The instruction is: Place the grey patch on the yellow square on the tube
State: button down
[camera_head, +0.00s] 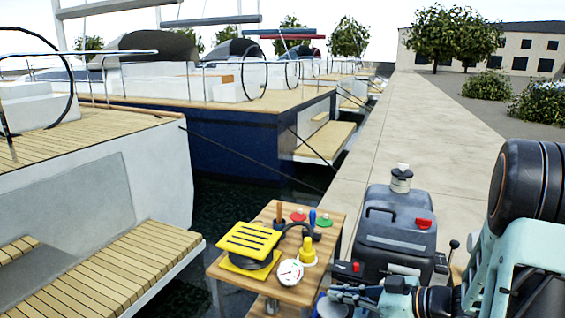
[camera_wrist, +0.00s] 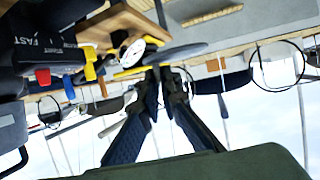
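The grey patch (camera_wrist: 183,53) is a thin, flat round disc, seen nearly edge-on in the wrist view. My gripper (camera_wrist: 161,72) meets its edge with both fingertips close together, and appears shut on it. In the head view, my gripper (camera_head: 338,293) is at the bottom, right of the small table's front edge. The blue-grey patch (camera_head: 328,306) shows below the fingertips, partly cut off by the frame edge. The tube and its yellow square cannot be made out in either view.
A wooden table (camera_head: 222,270) holds a yellow slotted foot pump (camera_head: 250,241), a white gauge (camera_head: 290,272), a yellow bottle-like item (camera_head: 308,252) and small tools. A dark machine (camera_head: 395,225) stands right of it.

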notch_tip(320, 180, up, 10)
jog(key=p, duration=1.2)
jog(key=shift+f+p, duration=0.25)
jog(key=shift+p, duration=0.05)
